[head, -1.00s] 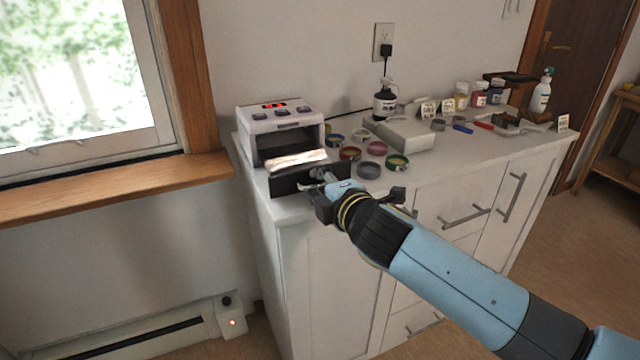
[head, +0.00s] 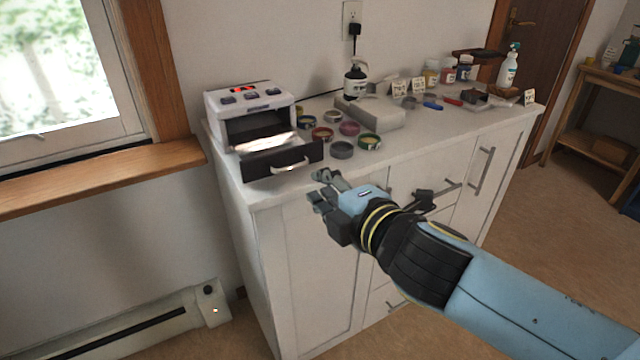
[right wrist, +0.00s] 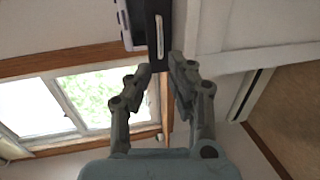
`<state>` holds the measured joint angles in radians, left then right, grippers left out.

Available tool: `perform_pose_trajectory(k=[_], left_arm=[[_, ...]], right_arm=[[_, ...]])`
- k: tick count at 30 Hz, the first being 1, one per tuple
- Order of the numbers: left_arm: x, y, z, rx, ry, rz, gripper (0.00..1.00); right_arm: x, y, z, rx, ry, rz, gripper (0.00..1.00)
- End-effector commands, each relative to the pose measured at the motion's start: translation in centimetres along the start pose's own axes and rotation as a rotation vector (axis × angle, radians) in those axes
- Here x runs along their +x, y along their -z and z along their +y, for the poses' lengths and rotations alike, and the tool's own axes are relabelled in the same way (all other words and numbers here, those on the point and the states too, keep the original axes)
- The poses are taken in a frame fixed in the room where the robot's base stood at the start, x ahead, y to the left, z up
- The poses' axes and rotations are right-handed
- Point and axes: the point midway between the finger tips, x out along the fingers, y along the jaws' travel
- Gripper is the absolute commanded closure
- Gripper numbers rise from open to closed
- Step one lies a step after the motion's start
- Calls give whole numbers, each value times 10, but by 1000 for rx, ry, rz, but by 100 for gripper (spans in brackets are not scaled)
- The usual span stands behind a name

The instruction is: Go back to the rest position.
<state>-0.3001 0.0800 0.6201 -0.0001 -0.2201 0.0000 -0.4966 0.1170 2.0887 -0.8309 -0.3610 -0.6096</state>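My right gripper (head: 322,190) is in front of the white cabinet, just below and to the right of the open drawer of a small white machine. It is apart from the drawer handle and holds nothing. In the right wrist view its two fingers (right wrist: 160,72) stand apart, with the dark drawer front (right wrist: 153,30) and its pale handle beyond them. My left gripper is not in view.
The white machine (head: 245,100) has its dark drawer (head: 262,168) pulled out. Several small round tins, a grey box (head: 370,112) and bottles stand on the cabinet top (head: 420,140). A window and wooden sill (head: 90,180) are at left.

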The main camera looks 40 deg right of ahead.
Motion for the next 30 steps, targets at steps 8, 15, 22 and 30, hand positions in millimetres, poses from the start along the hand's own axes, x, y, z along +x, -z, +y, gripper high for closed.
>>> perform_pose_trajectory(k=[8,15,22,30], left_arm=[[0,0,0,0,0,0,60],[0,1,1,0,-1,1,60],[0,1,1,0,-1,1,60],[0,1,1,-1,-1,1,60]], right_arm=[[0,0,0,0,0,0,81],[10,1,0,4,-3,-4,81],[23,-9,-145,120,277,-35,81],[-46,-34,-360,479,707,-217,81]])
